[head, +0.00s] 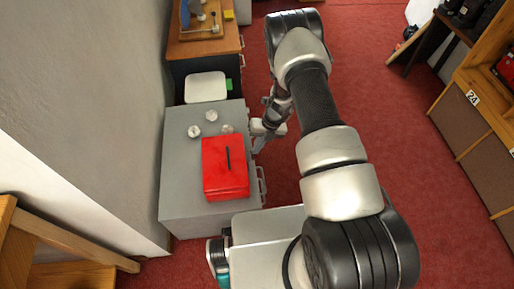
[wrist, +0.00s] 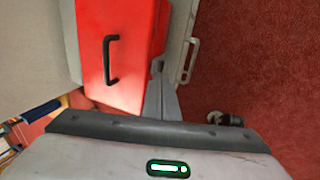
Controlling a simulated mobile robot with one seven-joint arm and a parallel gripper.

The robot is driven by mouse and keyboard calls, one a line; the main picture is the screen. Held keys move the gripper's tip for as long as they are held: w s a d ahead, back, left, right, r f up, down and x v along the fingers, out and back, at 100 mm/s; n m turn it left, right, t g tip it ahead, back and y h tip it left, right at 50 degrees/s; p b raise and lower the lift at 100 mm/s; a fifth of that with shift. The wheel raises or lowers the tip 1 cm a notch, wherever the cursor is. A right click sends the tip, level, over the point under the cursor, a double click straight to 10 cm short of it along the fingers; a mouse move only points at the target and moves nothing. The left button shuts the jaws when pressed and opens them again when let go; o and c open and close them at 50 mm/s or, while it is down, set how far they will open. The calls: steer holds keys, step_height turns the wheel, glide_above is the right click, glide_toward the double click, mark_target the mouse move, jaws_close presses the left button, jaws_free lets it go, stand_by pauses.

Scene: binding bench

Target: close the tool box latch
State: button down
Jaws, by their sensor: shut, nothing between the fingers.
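The red tool box (head: 225,168) sits on a grey cabinet, and its lid looks down, with a black handle on top. In the wrist view the tool box (wrist: 135,85) fills the upper left, with the handle near its middle. I cannot make out the latch clearly in either view; the box's side by my fingers is partly hidden. My gripper (head: 258,146) is shut and empty, beyond the box's upper right corner in the head view. In the wrist view my gripper (wrist: 160,82) is close beside the box's right edge; I cannot tell whether it touches.
The grey cabinet (head: 182,190) also bears several small pale round objects (head: 211,116) behind the box. Cabinet handles (head: 262,186) stick out on the right side. A white bin (head: 205,87) and a wooden bench (head: 205,47) stand farther back.

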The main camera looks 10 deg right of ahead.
steer(key=p+v, duration=0.3)
steer(key=v, duration=1.4)
steer(key=s+a+r+n+t, duration=0.1)
steer(key=s+a+r+n, duration=0.15)
steer(key=r+n, duration=0.85)
steer(key=s+a+r+n+t, duration=0.1)
steer(key=s+r+n, duration=0.3)
steer(key=r, duration=1.2)
steer(key=s+d+r+n+t+h, duration=0.2)
steer(key=s+r+n, duration=0.5)
steer(key=s+n, duration=0.3)
steer(key=s+d+r+n+t+h, duration=0.1)
steer(key=s+r+n+t+h, duration=0.1)
steer(key=s+r+n, duration=0.65)
step_height(320, 180, up, 15)
steer(key=n+p, duration=0.2)
steer(key=p, duration=1.5)
steer(key=shift+d+f+n, duration=0.1)
steer(key=shift+n, duration=0.15)
